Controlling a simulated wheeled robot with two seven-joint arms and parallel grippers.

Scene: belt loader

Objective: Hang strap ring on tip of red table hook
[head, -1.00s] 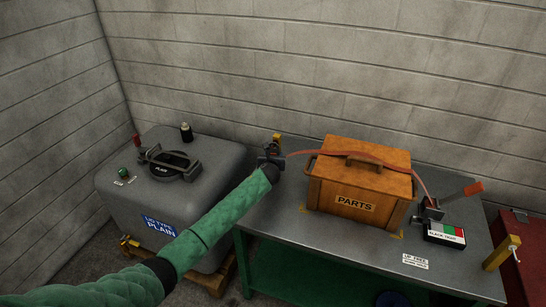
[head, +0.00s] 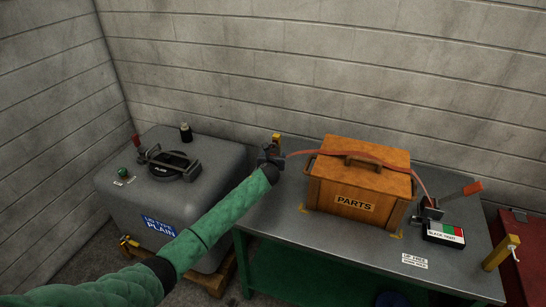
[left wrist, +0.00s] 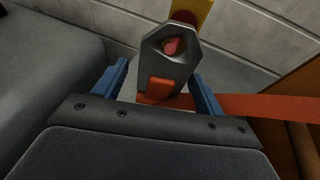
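The strap ring (left wrist: 153,62) is a grey metal plate with a hole, joined to an orange-red strap (head: 330,152). In the left wrist view a red tip (left wrist: 172,46) shows within the ring's hole, with the hook's yellow post (left wrist: 192,12) behind. That post (head: 276,138) stands at the table's back left corner. My left gripper (head: 268,155) is there; in the left wrist view its blue fingers (left wrist: 158,85) stand apart either side of the ring, with a gap at the left. How deep the tip sits is unclear. My right gripper is out of view.
The strap runs over an orange PARTS crate (head: 345,185) to a red-handled ratchet (head: 432,210) on the green table (head: 300,215). A grey tank (head: 125,205) stands left. A black box (head: 443,233) and another yellow post (head: 500,252) are at right.

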